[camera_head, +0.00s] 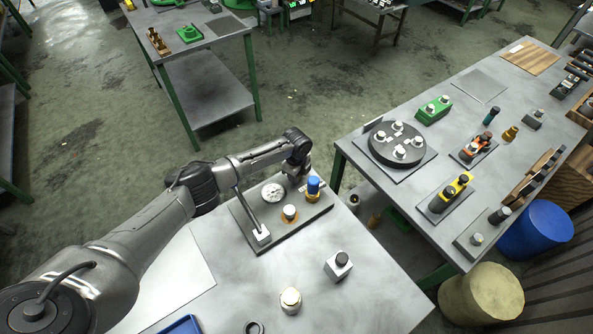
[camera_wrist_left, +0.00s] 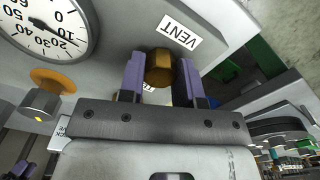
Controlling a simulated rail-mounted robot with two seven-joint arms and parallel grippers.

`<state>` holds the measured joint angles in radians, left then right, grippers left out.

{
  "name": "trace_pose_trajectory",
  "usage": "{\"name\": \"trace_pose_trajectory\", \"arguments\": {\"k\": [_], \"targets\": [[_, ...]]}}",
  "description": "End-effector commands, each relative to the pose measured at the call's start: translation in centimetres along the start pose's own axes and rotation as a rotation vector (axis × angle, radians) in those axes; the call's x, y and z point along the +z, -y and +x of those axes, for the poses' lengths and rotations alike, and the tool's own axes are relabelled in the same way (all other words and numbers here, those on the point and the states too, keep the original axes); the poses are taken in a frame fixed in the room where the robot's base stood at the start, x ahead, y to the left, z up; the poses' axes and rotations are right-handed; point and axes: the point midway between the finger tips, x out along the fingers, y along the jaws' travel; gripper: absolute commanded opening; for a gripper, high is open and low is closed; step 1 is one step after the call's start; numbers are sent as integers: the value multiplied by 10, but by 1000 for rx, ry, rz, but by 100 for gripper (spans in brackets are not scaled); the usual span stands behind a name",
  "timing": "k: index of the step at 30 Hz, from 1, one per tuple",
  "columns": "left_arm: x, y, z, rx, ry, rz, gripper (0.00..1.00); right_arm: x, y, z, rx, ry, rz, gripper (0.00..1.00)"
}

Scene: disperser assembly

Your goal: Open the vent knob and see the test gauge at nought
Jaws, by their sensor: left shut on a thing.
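The brass vent knob (camera_wrist_left: 160,69) shows in the left wrist view beside a white VENT label (camera_wrist_left: 179,30). My left gripper (camera_wrist_left: 160,78) has its two purple fingers on either side of the knob and is shut on it. In the head view my left wrist hides the knob. The round white test gauge (camera_wrist_left: 45,25) is at the upper left of the wrist view, partly cut off; its needle points near the 10 mark, not at nought. It also shows in the head view (camera_head: 273,192), too small to read.
The test board (camera_head: 280,234) also carries a blue-topped part (camera_head: 313,187), a white-topped fitting on an orange base (camera_head: 290,212) and a lever (camera_head: 240,212). Another loaded table stands right.

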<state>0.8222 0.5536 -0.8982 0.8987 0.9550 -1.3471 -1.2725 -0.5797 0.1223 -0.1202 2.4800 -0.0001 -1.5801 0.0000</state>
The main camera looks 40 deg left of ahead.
Motion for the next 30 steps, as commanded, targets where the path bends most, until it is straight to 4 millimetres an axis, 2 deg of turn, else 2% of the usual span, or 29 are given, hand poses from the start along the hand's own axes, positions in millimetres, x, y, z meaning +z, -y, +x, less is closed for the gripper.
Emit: {"name": "trace_pose_trajectory", "arguments": {"k": [1, 9, 30], "targets": [[-1, 0, -3, 2, -2, -46, 8, -2, 0, -7, -1, 0, 1, 43], [-1, 0, -3, 2, -3, -303, 8, -7, 1, -21, -5, -1, 7, 43], [-1, 0, -3, 3, -3, -965, 8, -16, -3, -51, 3, 1, -3, 43]]}}
